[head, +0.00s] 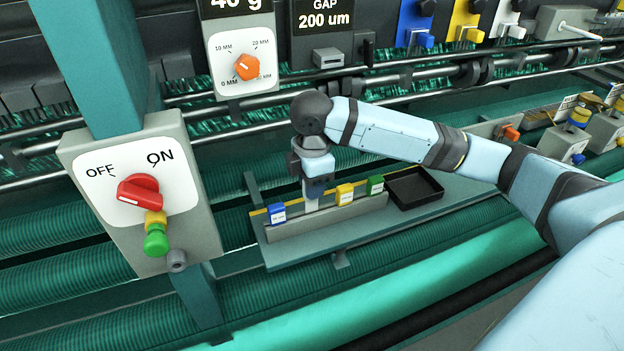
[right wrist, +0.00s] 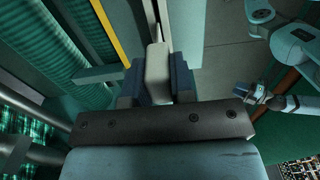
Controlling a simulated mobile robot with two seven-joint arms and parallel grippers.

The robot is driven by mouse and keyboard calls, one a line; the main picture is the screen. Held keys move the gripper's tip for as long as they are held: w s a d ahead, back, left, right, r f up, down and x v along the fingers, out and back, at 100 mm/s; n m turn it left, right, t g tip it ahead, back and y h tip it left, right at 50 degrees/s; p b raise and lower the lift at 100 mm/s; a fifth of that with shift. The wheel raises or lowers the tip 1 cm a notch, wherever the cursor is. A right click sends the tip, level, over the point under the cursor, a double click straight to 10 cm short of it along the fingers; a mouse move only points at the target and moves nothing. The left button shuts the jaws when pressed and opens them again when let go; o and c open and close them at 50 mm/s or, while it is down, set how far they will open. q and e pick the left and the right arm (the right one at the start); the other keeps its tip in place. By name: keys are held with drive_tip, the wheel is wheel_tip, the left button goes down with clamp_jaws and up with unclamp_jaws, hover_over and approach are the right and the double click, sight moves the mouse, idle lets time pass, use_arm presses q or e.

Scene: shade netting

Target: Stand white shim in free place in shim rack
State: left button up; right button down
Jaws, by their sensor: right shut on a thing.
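My right gripper (head: 314,190) is shut on the white shim (head: 311,205) and holds it upright over the shim rack (head: 330,214). The shim is between the blue shim (head: 277,213) and the yellow shim (head: 345,194). Its lower end meets the rack's front wall in the picture; I cannot tell if it rests in the slot. The green shim (head: 375,185) stands right of the yellow one. In the right wrist view the white shim (right wrist: 157,64) shows pale between the dark blue fingers. My left gripper is not in the head view.
An empty black tray (head: 414,188) lies right of the rack on the grey shelf (head: 455,195). A switch box (head: 146,195) with a red knob stands at the left. Rails (head: 420,75) run behind my right arm. Green netting rollers (head: 400,252) lie in front.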

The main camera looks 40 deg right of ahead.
sight(312, 211)
drive_tip(key=shift+f, duration=0.35)
idle(0.7)
drive_tip(key=shift+f, duration=0.55)
idle(0.4)
drive_tip(key=shift+f, duration=0.75)
drive_tip(key=shift+f, duration=0.5)
drive_tip(key=shift+f, duration=0.3)
drive_tip(key=c, duration=0.9)
unclamp_jaws()
